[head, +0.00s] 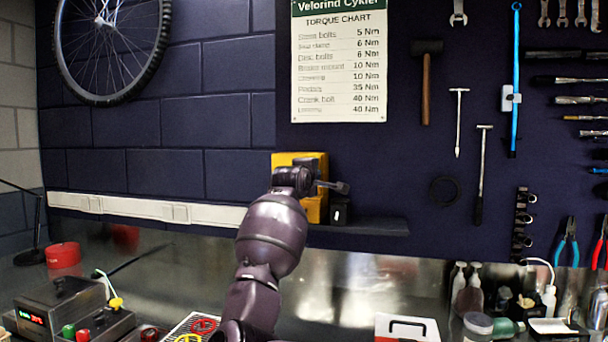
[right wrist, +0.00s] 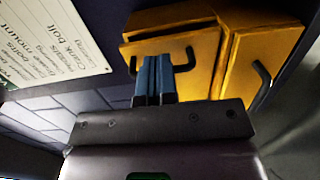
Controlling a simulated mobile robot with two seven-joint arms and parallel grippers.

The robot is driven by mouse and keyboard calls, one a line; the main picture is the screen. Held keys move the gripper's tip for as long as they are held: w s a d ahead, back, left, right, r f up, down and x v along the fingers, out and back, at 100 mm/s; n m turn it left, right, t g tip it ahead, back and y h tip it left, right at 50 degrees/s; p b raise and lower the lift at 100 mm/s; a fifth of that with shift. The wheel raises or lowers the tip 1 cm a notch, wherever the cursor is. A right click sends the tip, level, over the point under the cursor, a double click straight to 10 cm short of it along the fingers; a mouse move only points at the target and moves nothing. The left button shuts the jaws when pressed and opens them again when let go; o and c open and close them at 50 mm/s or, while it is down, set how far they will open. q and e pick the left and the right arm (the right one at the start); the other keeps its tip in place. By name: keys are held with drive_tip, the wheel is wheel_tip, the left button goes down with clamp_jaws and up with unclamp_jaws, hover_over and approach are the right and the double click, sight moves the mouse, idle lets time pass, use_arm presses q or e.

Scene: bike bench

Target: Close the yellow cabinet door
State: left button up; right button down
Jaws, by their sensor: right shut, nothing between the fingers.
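The yellow cabinet (head: 285,160) is on the dark wall in the head view, largely hidden behind my right arm. In the right wrist view two yellow panels with black bent handles show; the left panel (right wrist: 205,70) and the right panel (right wrist: 278,42) meet at an angle. A dark gap shows along the left panel's upper edge, but I cannot tell how far the door stands open. My right gripper (right wrist: 154,62) is shut and empty, its blue fingers in front of the left panel beside its handle (right wrist: 190,60). Contact is unclear. My left gripper is out of view.
A dark shelf (head: 375,226) runs below the cabinet, with a small black box (head: 340,213) on it. The torque chart (head: 339,75) hangs above. Tools hang on the right, including a mallet (head: 426,85). The bench below holds a red-buttoned device (head: 75,310) and bottles.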

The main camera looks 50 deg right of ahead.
drive_tip(key=shift+s+d+r, duration=0.1)
drive_tip(key=shift+d+r, duration=0.1)
drive_tip(key=shift+d, duration=1.05)
drive_tip(key=shift+d, duration=0.1)
